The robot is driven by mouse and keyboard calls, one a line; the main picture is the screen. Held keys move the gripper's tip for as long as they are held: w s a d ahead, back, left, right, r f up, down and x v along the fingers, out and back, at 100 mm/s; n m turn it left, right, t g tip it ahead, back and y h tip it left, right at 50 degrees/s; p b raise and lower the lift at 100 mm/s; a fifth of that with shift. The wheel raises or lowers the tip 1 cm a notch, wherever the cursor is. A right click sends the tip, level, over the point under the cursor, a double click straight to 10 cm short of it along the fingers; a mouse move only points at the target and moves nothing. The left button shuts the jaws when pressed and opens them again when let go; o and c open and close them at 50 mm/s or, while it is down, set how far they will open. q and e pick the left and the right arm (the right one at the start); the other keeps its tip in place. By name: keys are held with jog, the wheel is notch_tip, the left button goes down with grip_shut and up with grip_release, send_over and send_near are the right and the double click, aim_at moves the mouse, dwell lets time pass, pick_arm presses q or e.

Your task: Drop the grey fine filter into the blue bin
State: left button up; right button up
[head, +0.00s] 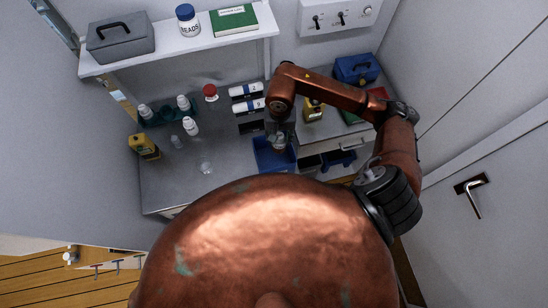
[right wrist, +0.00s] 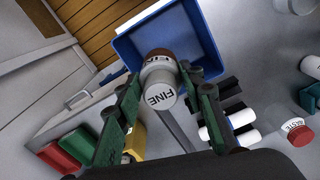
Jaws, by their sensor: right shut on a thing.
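The grey fine filter (right wrist: 160,88) is a short grey cylinder with "FINE" printed on it and a brownish-red end. My right gripper (right wrist: 160,76) is shut on its sides in the right wrist view. The blue bin (right wrist: 205,38) is an open box behind and beyond the filter in that view. In the head view my right gripper (head: 279,140) hangs down over the blue bin (head: 262,163), with the filter small and partly hidden at its tip. The filter appears to be above the bin, its exact height hard to tell. My left gripper is not in view.
White cylinders (head: 246,90) lie in a dark rack behind the bin. A red-capped waste jar (head: 210,92), small white bottles (head: 190,126) and a yellow container (head: 144,147) stand to the left. A blue box (head: 356,68) is at the right. The grey counter's front middle is mostly clear.

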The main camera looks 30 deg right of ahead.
jog(key=o, duration=1.3)
jog(key=shift+c, duration=0.2)
jog(key=shift+r, duration=0.2)
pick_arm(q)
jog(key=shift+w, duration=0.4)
pick_arm(e)
notch_tip(320, 180, up, 12)
jog(key=shift+f, duration=0.15)
jog(key=shift+s+f, duration=0.1)
